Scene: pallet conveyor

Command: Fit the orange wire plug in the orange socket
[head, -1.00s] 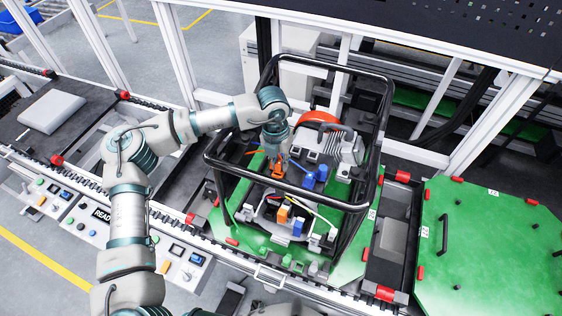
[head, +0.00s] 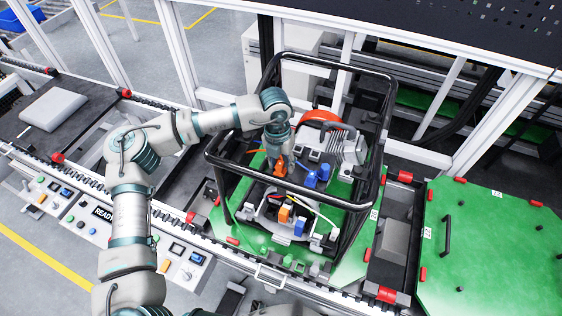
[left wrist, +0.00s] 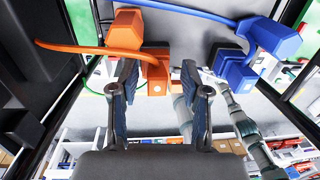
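The orange plug with its wire (left wrist: 80,48) and the orange socket show close together. In the left wrist view one orange block (left wrist: 126,30) is at the upper left and another (left wrist: 156,72) sits lower, between and beyond the fingertips; I cannot tell whether they are joined. My left gripper (head: 278,158) points down inside the black frame, over the orange parts (head: 280,168). In the left wrist view its two fingers (left wrist: 159,75) are apart, with a gap on each side of the lower orange block. My right gripper is not in view.
Blue connectors (head: 317,176) stand just right of the orange parts. Black frame bars (head: 287,187) surround the work spot. An orange-and-blue block group (head: 291,220) lies in front. A green pallet plate (head: 495,240) is clear at the right.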

